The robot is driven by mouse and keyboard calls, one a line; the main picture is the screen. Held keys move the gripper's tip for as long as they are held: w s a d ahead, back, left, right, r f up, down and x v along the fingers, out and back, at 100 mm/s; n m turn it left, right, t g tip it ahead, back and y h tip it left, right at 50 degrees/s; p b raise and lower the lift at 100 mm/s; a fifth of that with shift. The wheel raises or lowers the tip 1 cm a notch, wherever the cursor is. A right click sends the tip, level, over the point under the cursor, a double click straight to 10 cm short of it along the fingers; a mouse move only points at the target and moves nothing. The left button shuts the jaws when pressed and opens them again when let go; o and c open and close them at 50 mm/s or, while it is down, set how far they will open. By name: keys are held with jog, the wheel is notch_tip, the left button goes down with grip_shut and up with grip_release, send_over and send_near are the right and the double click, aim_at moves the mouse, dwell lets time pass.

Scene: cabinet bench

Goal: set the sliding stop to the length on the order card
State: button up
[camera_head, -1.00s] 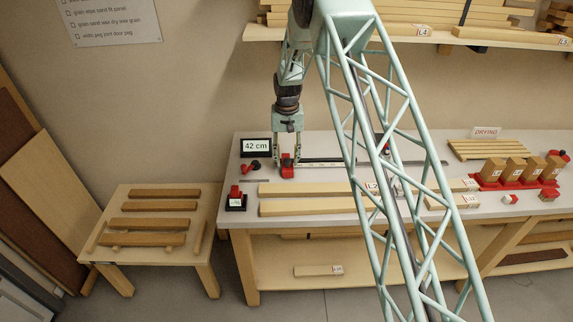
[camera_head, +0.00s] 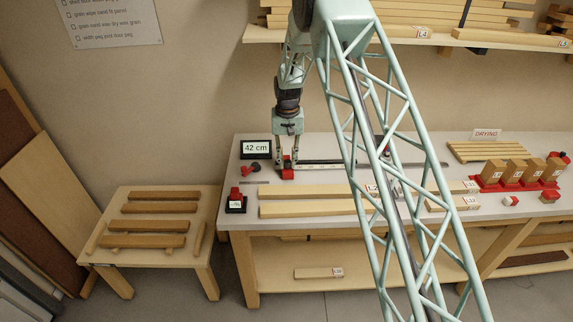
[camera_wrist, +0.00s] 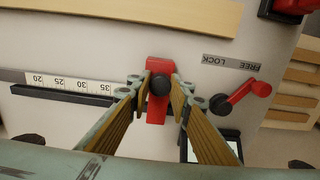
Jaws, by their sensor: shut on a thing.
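The order card (camera_head: 256,149) reads 42 cm and stands at the back left of the bench. The red sliding stop (camera_head: 287,172) sits at the left end of the dark rail. In the wrist view the stop (camera_wrist: 158,112) has a round black knob. My gripper (camera_head: 288,158) is over the stop, and its fingertips (camera_wrist: 160,84) are shut on it, one on each side of the knob. The scale (camera_wrist: 75,83) shows 20 to 35; its part near the stop is hidden by a finger. A red lever (camera_wrist: 242,96) lies beside a FREE/LOCK label (camera_wrist: 231,62), its handle pointing right.
Long wood strips (camera_head: 305,208) lie along the bench front. A black-based red device (camera_head: 236,202) stands at the front left corner. Wood blocks in a red holder (camera_head: 490,184) stand at the right. A low table (camera_head: 102,262) with several bars stands at the left.

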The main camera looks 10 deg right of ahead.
jog(key=shift+d, duration=0.15)
jog(key=shift+s+d+b, duration=0.2)
jog(key=shift+d, duration=0.85)
jog(key=shift+s+d+b, duration=0.2)
jog(key=shift+s+d, duration=0.05)
jog(key=shift+d, duration=0.85)
jog(key=shift+s+d+b, duration=0.2)
jog(key=shift+d, duration=0.85)
jog(key=o, duration=0.7)
jog(key=shift+o, duration=0.2)
jog(key=shift+r, duration=0.1)
notch_tip(320, 180, up, 9)
jog(key=p, duration=0.2)
